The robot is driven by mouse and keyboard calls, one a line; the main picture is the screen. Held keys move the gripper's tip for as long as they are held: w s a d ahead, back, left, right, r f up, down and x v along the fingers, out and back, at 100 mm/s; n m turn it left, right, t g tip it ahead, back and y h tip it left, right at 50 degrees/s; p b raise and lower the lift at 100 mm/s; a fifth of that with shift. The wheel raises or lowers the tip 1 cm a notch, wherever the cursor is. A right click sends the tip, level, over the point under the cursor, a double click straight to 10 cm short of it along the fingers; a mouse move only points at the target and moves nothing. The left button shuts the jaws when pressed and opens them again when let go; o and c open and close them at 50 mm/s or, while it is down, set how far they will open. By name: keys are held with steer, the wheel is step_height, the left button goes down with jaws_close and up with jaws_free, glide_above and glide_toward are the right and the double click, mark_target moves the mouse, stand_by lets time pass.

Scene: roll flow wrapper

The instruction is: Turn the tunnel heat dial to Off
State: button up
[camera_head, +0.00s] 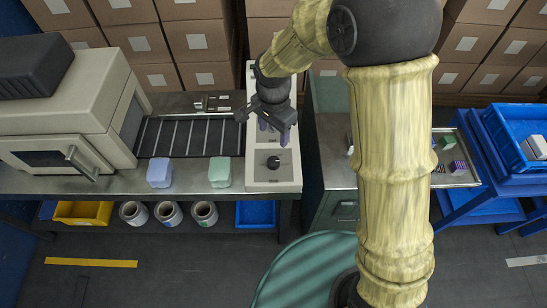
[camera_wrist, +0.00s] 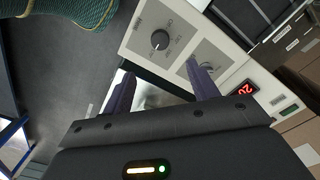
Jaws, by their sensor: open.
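A round black dial (camera_head: 273,162) sits on a grey plate on the pale control panel. In the wrist view the dial (camera_wrist: 160,40) shows a light pointer mark and small lettering around it, too small to read surely. My gripper (camera_head: 277,132) is over the panel, just behind the dial in the head view. In the wrist view my gripper (camera_wrist: 160,70) has its two purple fingers apart with nothing between them, and the dial lies beyond the fingertips, apart from them. A second grey plate (camera_wrist: 207,52) is partly hidden by the right finger.
A red display (camera_wrist: 242,88) and a green button (camera_wrist: 289,110) are on the panel. A conveyor (camera_head: 186,137) leads from the cream machine (camera_head: 70,105). Cartons (camera_head: 200,40) are stacked behind.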

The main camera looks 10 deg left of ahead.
mark_target(273, 160)
step_height(273, 160, down, 14)
steer(key=shift+f+p, duration=0.2)
steer(key=shift+p, duration=0.6)
steer(key=c, duration=1)
